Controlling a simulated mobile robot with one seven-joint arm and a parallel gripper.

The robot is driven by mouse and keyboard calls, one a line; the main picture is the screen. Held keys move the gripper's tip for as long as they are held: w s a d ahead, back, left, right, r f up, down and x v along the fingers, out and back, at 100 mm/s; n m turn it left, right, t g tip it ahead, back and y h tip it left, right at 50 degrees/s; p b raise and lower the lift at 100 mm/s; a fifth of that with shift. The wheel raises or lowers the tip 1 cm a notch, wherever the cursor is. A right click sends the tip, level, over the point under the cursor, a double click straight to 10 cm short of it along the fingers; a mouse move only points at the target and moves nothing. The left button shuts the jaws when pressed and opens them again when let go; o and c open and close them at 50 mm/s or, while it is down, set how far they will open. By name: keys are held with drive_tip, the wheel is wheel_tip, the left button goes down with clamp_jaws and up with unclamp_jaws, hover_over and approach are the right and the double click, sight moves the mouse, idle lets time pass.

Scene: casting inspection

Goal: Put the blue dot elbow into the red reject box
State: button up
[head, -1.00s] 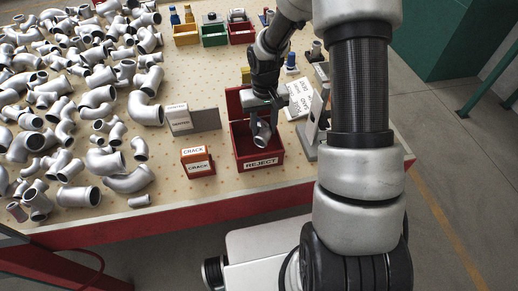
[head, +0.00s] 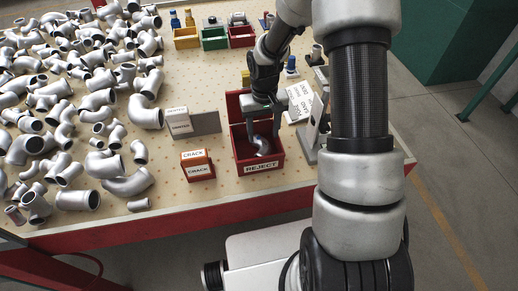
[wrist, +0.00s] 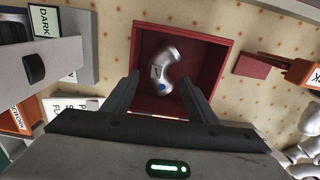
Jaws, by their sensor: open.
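The silver elbow with a blue dot (wrist: 165,72) lies inside the red reject box (wrist: 225,45), apart from the walls as far as I can see. In the head view the elbow (head: 262,146) shows in the box (head: 263,168), whose front bears the label REJECT. My gripper (head: 262,112) is above the box. In the wrist view its two dark fingers (wrist: 160,88) are spread on either side of the elbow's near end, with nothing held between them. The blue dot faces the wrist camera.
An orange CRACK box (head: 197,165) and a grey panel with a label (head: 206,122) stand left of the reject box. Many silver pipe fittings (head: 75,105) cover the left of the table. A grey stand (head: 312,135) is close on the right. Small bins (head: 215,37) stand at the back.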

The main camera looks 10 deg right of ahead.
wheel_tip(320, 180, up, 17)
drive_tip(key=p, duration=0.1)
drive_tip(key=shift+r, duration=0.2)
idle(0.4)
drive_tip(key=s+r+t+p, duration=0.4)
drive_tip(key=s+r+t, duration=0.1)
drive_tip(key=s+r, duration=1.3)
drive_tip(key=shift+s+a+r+t+p, duration=0.15)
drive_tip(key=shift+s+r+t+p, duration=0.2)
drive_tip(key=shift+s, duration=1.45)
